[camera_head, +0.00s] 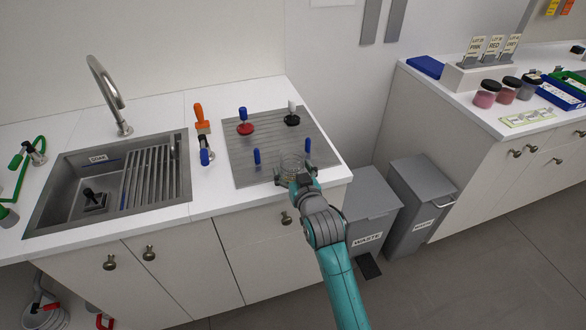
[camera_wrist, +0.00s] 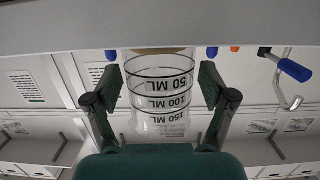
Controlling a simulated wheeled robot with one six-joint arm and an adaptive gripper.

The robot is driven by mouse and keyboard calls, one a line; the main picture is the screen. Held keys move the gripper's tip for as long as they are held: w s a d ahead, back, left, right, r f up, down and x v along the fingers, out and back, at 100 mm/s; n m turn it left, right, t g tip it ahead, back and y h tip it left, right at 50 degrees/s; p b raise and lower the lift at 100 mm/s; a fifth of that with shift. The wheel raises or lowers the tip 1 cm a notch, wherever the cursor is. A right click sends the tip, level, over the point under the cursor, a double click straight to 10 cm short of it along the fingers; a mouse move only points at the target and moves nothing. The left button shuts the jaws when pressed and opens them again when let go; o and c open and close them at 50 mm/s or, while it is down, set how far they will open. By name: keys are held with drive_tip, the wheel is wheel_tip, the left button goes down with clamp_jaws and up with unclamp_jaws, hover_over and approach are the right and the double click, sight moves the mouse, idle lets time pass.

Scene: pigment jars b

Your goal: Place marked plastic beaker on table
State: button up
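The clear marked plastic beaker (camera_head: 291,163) is at the front right of the grey ribbed mat on the white counter. In the wrist view the beaker (camera_wrist: 162,88) shows black rings and upside-down 50, 100 and 150 ML marks. My gripper (camera_head: 298,175) is at the beaker, with one finger on each side. In the wrist view the gripper's fingers (camera_wrist: 160,84) lie very close to the beaker walls; I cannot tell whether they touch. The beaker looks upright, its base at or just above the mat; the exact contact is hidden.
The mat (camera_head: 240,170) also bears a red-based blue-handled item (camera_head: 245,122), a black-based item (camera_head: 292,116) and blue pegs. A sink (camera_head: 70,205) lies left, with an orange-handled tool (camera_head: 201,118) beside it. Bins (camera_head: 372,210) stand right, below a counter with jars (camera_head: 486,95).

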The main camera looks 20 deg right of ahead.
idle(0.3)
drive_tip(key=shift+r, duration=0.3)
drive_tip(key=s+r, duration=0.1)
drive_tip(key=s, duration=1.1)
drive_tip(key=shift+r, duration=0.4)
